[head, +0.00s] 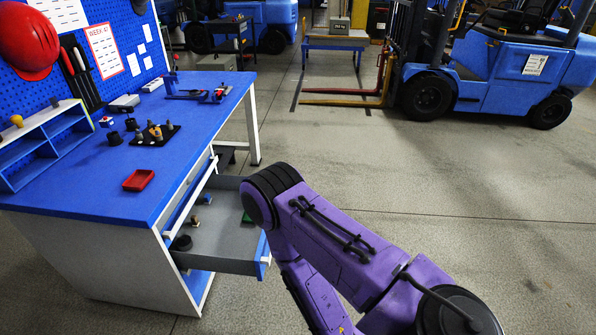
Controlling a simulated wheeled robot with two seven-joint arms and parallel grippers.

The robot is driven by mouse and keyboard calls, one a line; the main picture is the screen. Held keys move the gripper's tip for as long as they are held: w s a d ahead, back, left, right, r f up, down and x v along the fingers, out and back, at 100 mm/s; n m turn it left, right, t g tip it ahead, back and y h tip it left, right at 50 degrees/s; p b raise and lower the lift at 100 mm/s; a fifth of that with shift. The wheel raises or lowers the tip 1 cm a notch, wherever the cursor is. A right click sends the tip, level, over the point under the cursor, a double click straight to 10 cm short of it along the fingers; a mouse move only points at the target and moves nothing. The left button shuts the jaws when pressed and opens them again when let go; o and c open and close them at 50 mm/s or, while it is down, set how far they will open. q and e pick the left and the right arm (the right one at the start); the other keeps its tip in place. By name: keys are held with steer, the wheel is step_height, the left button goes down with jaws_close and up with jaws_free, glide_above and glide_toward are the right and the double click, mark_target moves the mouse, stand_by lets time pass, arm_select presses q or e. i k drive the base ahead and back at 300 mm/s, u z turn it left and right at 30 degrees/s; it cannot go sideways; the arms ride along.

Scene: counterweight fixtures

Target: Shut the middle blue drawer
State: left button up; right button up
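A drawer with a grey inside (225,263) and a blue front (263,250) stands pulled out from the side of the workbench. It holds a few small items, among them a dark round piece (181,243) and a green one (247,217). White handle bars and blue fronts show beside it on the bench. My purple right arm comes in from the lower right and covers part of the drawer's far right end. Neither of my grippers shows, so I cannot see whether one touches the drawer.
The blue workbench top (90,195) holds a red tray (139,180), a dark mat with small parts (155,134) and a shelf unit (45,145). A blue forklift (490,75) stands at the back right. The floor (450,190) right of the bench is clear.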

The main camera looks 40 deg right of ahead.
mark_target(222, 243)
steer(key=z, duration=1.2)
steer(key=i, duration=0.5)
steer(key=u, duration=0.5)
steer(key=k, duration=1.15)
steer(key=z, duration=0.55)
steer(key=i, duration=1.75)
steer(key=u, duration=0.65)
